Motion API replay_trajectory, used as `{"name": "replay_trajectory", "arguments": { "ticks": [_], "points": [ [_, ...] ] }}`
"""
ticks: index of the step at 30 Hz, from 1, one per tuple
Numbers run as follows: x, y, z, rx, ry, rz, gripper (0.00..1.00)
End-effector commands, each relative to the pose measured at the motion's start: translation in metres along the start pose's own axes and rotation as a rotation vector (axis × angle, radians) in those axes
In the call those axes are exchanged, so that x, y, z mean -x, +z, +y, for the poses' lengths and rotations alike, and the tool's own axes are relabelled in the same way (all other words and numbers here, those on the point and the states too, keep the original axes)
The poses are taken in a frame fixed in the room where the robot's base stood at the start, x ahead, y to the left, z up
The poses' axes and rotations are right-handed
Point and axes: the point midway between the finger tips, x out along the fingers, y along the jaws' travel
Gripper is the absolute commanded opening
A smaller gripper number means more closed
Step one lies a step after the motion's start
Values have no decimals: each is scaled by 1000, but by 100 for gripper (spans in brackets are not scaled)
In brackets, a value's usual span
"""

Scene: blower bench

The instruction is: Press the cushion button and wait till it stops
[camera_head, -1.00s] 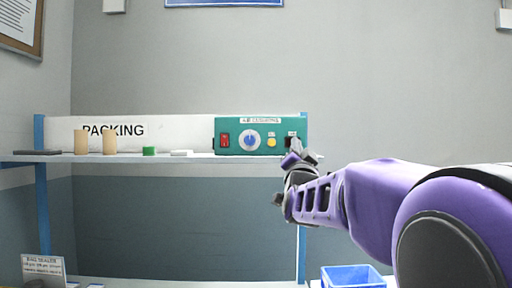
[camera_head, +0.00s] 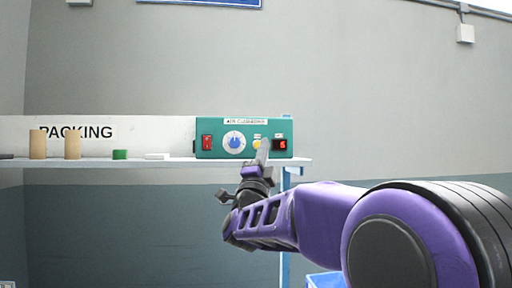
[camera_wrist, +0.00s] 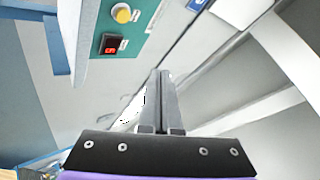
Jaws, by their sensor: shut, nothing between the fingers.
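The green control box (camera_head: 215,125) sits at the right end of the shelf. It has a round yellow button (camera_head: 257,143), which also shows in the wrist view (camera_wrist: 122,13). Beside the button a small dark display (camera_head: 282,145) shows a red digit, perhaps 5; it is also in the wrist view (camera_wrist: 111,45). My gripper (camera_head: 263,144) is shut and empty, pointing up in front of the box, overlapping the button's right edge in the head view. In the wrist view its closed fingertips (camera_wrist: 161,73) appear apart from the button.
The box also carries a red rocker switch (camera_head: 207,142) and a blue-and-white dial (camera_head: 234,141). On the shelf (camera_head: 200,163) stand two tan cylinders (camera_head: 38,144), a green piece (camera_head: 120,154) and a white piece (camera_head: 157,156). A blue bin (camera_head: 322,280) is low, behind my arm.

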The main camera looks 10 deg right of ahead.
Motion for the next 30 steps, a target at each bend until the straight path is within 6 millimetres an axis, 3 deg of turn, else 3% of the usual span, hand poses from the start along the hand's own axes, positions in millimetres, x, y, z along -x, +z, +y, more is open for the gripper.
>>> {"name": "replay_trajectory", "arguments": {
  "ticks": [11,21,30],
  "points": [
    [-5,4,3,0,0,-2,0],
    [-39,27,23,0,3,-4,0],
    [-58,42,42,0,0,-2,0]
  ]
}}
